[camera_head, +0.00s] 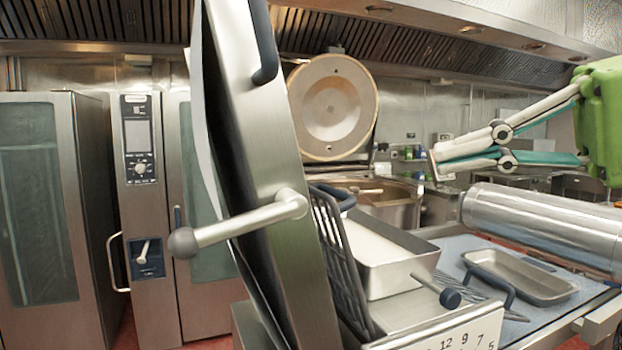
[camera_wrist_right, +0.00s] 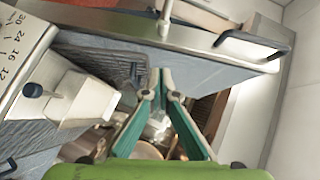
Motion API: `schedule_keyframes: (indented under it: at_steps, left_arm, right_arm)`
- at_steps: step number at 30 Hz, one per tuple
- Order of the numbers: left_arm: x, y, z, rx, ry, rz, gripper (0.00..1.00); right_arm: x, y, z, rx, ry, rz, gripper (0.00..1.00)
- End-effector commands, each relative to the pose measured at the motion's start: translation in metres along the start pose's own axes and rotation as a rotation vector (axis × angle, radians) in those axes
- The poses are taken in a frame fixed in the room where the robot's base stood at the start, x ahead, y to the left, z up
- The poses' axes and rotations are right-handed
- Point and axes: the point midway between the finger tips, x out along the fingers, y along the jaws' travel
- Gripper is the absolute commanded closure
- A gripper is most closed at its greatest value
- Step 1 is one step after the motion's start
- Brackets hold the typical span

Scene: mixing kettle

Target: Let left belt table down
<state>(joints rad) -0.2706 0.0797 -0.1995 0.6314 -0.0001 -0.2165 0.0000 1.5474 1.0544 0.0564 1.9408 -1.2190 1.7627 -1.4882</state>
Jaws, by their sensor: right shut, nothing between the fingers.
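The left belt table (camera_head: 262,170) stands folded up, nearly upright and leaning, in the left middle of the head view. Its steel side faces me, with a dark handle (camera_head: 264,40) near its top. In the right wrist view the table (camera_wrist_right: 215,55) spans the top, its grey belt face and steel edge showing. My right gripper (camera_head: 436,163) is shut and empty, in the air to the right of the raised table. Its fingertips (camera_wrist_right: 161,73) meet in the right wrist view, appearing just below the table's edge. They look apart from it in the head view. My left gripper is not in view.
A ball-ended lever (camera_head: 250,220) sticks out in front of the raised table. A wire guard (camera_head: 340,262) and steel hopper (camera_head: 395,268) stand beside it. A tray (camera_head: 520,275) rests on the lowered blue-grey belt at right. Ovens (camera_head: 50,200) line the left; a kettle (camera_head: 385,205) stands behind.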

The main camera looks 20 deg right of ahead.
Motion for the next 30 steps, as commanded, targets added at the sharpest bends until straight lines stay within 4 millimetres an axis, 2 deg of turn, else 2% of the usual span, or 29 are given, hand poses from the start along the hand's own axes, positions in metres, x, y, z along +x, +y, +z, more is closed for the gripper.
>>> schedule_keyframes:
  at_steps: [1,3,9,14,19,24,30]
  left_arm:
    - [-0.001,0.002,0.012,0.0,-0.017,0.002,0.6]
    - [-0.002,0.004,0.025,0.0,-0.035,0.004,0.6]
    - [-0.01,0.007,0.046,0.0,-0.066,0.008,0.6]
    - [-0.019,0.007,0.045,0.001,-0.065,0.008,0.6]
    - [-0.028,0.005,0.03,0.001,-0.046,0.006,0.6]
    - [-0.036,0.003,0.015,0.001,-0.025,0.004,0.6]
    - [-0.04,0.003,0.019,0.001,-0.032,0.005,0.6]
  right_arm:
    - [0.0,0.0,0.0,-0.001,0.001,0.0,1.0]
    - [0.004,0.0,0.0,0.0,0.0,0.0,1.0]
    - [0.032,-0.001,0.0,0.001,-0.005,0.003,1.0]
    - [0.067,-0.002,0.0,0.001,-0.006,0.003,1.0]
    - [0.102,-0.002,0.0,0.001,-0.005,0.002,1.0]
    - [0.119,-0.002,0.018,-0.001,-0.002,0.0,1.0]
    - [0.128,-0.001,0.027,0.0,0.001,-0.001,1.0]
